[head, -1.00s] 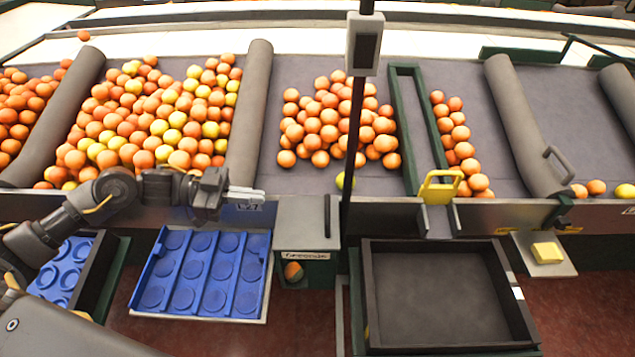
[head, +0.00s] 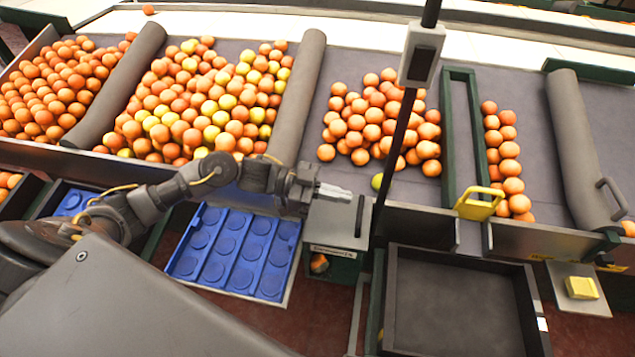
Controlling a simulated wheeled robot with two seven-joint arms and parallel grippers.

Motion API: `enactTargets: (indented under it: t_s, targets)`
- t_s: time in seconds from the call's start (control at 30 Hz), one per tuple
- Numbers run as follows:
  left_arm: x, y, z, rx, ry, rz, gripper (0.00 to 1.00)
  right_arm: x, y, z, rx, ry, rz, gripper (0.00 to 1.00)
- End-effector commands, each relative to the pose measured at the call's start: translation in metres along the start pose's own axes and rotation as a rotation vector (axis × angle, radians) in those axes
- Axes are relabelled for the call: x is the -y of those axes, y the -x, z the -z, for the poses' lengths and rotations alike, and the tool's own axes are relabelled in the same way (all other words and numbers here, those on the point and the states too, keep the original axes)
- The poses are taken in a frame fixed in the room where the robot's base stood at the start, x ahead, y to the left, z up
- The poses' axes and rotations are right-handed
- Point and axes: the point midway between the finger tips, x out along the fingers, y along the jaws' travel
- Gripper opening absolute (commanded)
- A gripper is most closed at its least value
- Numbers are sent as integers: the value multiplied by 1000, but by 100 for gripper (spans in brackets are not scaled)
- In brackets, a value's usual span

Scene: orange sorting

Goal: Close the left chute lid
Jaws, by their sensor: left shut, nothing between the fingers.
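My left gripper (head: 336,192) is shut and empty, its pale fingertips pointing right. In the picture it lies over the flat grey top (head: 330,224) of a small green-fronted box, just left of a dark upright handle bar (head: 359,215). I cannot tell whether it touches the top. The box has a label and a front opening with an orange (head: 319,263) in it. A yellow handle (head: 480,204) sits on a chute gate at the belt edge to the right. No part is clearly marked as the left chute lid. My right gripper is out of view.
A thin dark post with a grey box (head: 421,55) rises beside the handle bar. A blue dimpled tray (head: 228,250) lies below my left arm. An empty black crate (head: 460,310) stands at front right. Oranges (head: 200,100) fill the belt lanes behind.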

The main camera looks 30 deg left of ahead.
Motion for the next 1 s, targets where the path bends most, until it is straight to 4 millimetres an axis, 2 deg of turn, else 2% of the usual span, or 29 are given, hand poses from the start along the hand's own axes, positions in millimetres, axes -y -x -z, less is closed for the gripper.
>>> enactTargets:
  t_s: [0.23, 0.67, 0.83, 1.0]
  targets:
    - [0, -17, -18, 0, 2, 1, 0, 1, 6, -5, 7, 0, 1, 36]
    - [0, -20, -22, 1, 1, 1, 0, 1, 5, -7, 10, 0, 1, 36]
    - [-1, -31, -36, 0, 3, 0, 0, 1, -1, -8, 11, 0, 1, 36]
    - [-2, -34, -37, 3, 2, -4, 0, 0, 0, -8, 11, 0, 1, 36]
